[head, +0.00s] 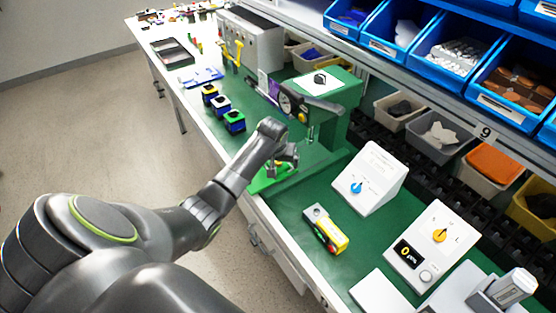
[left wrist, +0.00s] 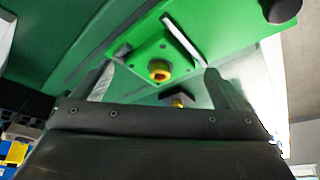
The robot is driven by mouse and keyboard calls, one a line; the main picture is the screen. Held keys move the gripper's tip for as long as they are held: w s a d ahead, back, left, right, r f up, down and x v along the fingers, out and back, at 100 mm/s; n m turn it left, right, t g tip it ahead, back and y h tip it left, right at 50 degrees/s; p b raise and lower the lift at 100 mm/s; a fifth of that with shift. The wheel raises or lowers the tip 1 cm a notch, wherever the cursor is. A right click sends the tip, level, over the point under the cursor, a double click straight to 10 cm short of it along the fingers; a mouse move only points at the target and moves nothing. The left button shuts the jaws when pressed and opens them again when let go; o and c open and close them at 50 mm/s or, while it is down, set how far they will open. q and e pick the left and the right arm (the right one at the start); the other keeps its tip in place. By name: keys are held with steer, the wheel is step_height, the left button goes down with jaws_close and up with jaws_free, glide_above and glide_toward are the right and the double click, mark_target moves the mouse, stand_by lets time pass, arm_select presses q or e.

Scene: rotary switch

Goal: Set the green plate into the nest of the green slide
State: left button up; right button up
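In the left wrist view, a flat green plate (left wrist: 140,55) with corner holes and a yellow hexagonal fitting at its middle lies ahead of my fingertips. Silver strips border it on two sides, on a larger green surface that seems to be the green slide (left wrist: 225,25). My left gripper (left wrist: 160,72) has its fingers wide apart, one towards each side of the plate; contact is unclear. In the head view my left gripper (head: 285,163) is low over the green slide (head: 262,183), at the foot of the green press, and hides most of the plate. My right gripper is not in view.
The green press (head: 335,95) with a gauge stands just behind my left gripper. Several small coloured blocks (head: 222,105) stand to its left. A yellow and grey device (head: 326,230) and a white box with a blue knob (head: 369,180) are on the right. Bins line the back.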

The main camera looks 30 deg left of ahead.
arm_select(q)
steer(key=v, duration=1.2)
steer(key=shift+r, duration=0.15)
stand_by(0.5)
